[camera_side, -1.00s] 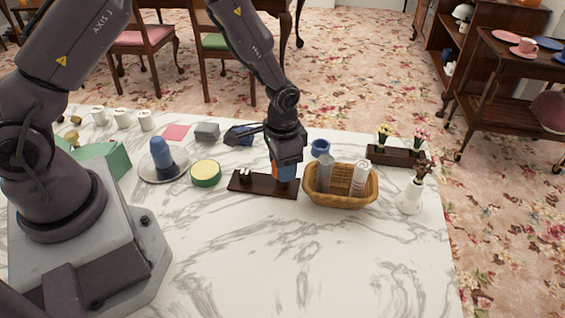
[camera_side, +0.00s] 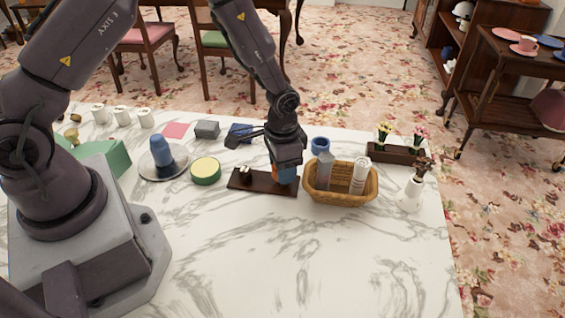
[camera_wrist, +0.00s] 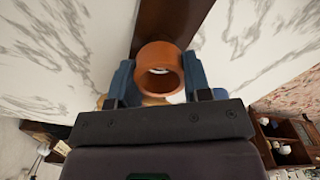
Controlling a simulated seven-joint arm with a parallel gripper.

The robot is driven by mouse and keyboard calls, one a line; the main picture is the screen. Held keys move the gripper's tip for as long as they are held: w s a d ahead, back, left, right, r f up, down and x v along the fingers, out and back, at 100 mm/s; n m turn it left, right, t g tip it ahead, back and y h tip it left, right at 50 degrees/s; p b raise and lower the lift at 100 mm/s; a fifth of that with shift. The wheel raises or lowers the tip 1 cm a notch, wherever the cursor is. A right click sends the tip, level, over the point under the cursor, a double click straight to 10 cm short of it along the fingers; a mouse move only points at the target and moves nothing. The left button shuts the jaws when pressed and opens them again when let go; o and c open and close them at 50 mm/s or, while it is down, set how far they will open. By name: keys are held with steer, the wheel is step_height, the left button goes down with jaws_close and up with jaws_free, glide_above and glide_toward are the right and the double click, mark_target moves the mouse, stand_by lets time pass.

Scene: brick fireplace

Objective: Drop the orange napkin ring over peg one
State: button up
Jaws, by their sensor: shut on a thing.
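The orange napkin ring (camera_wrist: 160,66) is held between the two blue fingers of my gripper (camera_wrist: 160,80) in the wrist view, its hole facing the camera. A small pale spot shows through the hole; I cannot tell if it is a peg top. In the side view, my gripper (camera_side: 285,174) is low over the right end of the dark peg board (camera_side: 262,187), with a bit of orange between its fingers. A small pale peg-like piece (camera_side: 246,173) stands at the board's left end. Any peg under my gripper is hidden, so I cannot tell whether the ring is around one.
A wicker basket (camera_side: 340,199) with rolled items stands close to the right of my gripper. A blue ring (camera_side: 320,145) lies behind it. The marble in front is clear.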

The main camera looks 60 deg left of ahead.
steer(key=shift+f, duration=1.25)
steer(key=o, duration=1.1)
steer(key=shift+c, duration=0.2)
steer(key=shift+r, duration=0.1)
step_height(320, 180, up, 13)
